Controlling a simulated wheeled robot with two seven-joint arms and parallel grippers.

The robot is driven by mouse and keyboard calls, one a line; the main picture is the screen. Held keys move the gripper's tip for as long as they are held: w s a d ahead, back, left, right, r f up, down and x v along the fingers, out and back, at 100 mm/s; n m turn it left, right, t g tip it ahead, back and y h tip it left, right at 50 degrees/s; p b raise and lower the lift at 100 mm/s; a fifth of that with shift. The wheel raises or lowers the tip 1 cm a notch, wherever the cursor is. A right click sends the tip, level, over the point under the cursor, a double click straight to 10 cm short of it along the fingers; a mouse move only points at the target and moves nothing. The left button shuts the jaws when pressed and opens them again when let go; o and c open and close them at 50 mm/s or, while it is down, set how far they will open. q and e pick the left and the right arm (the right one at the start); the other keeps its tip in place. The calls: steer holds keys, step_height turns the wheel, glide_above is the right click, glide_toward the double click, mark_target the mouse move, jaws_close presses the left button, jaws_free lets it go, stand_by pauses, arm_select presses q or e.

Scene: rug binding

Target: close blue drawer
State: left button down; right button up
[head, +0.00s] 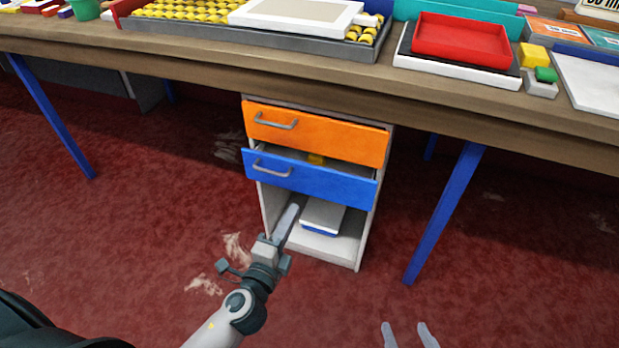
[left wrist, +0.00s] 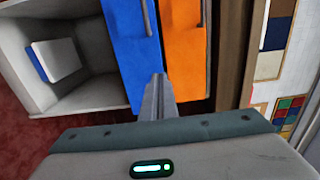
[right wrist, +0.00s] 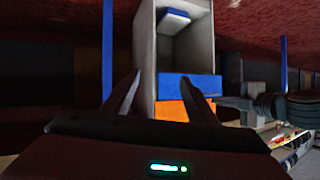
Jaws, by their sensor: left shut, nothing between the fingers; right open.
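My left gripper (head: 294,208) is shut and empty, just below the drawer's lower edge in the head view. In the left wrist view its fingertips (left wrist: 159,82) overlap the blue front (left wrist: 130,50); I cannot tell whether they touch. My right gripper (head: 406,328) is open and empty, low and right of the cabinet. It faces the blue drawer (right wrist: 190,87) in the right wrist view.
An open shelf below the drawers holds a white and blue item (head: 323,215). The wooden tabletop (head: 200,62) overhangs the cabinet, and blue table legs (head: 445,212) stand on both sides. The red carpet (head: 130,215) in front is clear.

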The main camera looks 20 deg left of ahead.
arm_select(q)
glide_toward(314, 169)
steer(key=w, duration=0.5)
steer(key=shift+w+f, duration=0.1)
steer(key=shift+w+d, duration=0.1)
steer(key=shift+w, duration=0.55)
arm_select(e)
steer(key=shift+s+d+f, duration=0.1)
steer(key=shift+f, duration=0.05)
arm_select(q)
steer(key=w, duration=0.4)
steer(key=shift+w, duration=0.45)
steer(key=shift+r, duration=0.2)
arm_select(e)
steer(key=shift+a+r, duration=0.2)
steer(key=shift+r, duration=0.25)
arm_select(q)
steer(key=shift+r, duration=0.1)
